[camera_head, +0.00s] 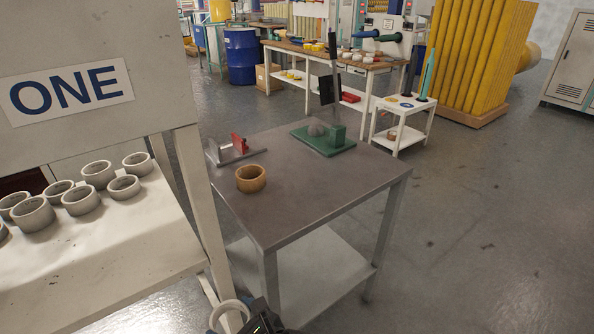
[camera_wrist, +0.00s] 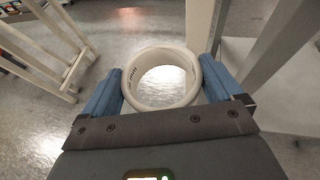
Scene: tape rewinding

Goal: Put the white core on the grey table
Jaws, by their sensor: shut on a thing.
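My gripper (camera_wrist: 162,85) is shut on a white core (camera_wrist: 127,92), a short ring held between the two blue fingers in the wrist view. In the head view the held white core (camera_head: 229,309) shows at the bottom edge, with part of my gripper (camera_head: 256,318) beside it. The core is apart from and below the top of the grey table (camera_head: 330,195), in front of its near left side. A brown tape ring (camera_head: 251,179) sits on the table's left part.
A green-based device (camera_head: 320,139) and a small grey and red tool (camera_head: 236,148) stand at the table's back. The table's front and right are bare. Several white cores (camera_head: 98,174) stand on the white shelf at left, under a "ONE" sign.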

